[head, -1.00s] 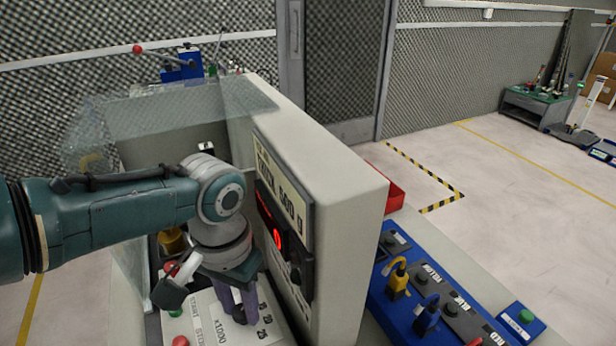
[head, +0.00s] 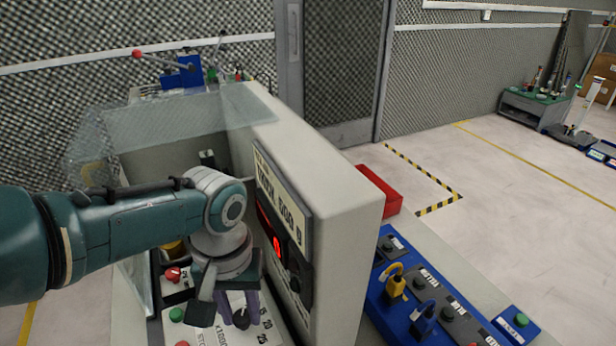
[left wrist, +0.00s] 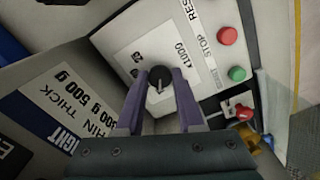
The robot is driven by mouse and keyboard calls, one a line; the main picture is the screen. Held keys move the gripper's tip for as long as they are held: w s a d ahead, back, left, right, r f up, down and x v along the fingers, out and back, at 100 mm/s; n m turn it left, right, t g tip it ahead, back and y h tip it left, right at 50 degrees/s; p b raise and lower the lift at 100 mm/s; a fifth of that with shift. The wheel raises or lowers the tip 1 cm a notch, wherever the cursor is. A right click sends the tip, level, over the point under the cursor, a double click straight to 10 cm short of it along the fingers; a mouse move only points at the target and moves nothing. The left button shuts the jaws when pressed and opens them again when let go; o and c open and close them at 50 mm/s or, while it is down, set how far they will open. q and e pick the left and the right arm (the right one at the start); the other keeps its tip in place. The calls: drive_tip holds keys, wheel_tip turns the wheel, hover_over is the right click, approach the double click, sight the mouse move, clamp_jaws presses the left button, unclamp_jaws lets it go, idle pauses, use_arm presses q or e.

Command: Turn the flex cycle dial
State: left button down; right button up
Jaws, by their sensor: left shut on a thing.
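The flex cycle dial is a small black knob (head: 241,319) with a pale pointer line, on a white panel marked x1000 with numbers around it. In the left wrist view the dial (left wrist: 160,78) sits between the purple fingertips. My left gripper (head: 238,310) points down over the panel, shut on the dial. It also shows in the left wrist view (left wrist: 160,86), a finger on each side of the knob. The fingers hide part of the dial's scale in the head view. My right gripper is not in view.
A tall grey housing (head: 345,200) with a red display (head: 277,247) stands close right of the gripper. Red and green buttons (left wrist: 228,36) and a red switch (left wrist: 241,111) are beside the dial. A clear guard (head: 180,120) stands behind the arm. A blue plug panel (head: 420,300) lies further right.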

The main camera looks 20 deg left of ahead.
sight(242, 316)
use_arm(q)
drive_tip(key=c, duration=0.5)
unclamp_jaws()
wheel_tip(242, 316, up, 10)
drive_tip(key=p, duration=0.5)
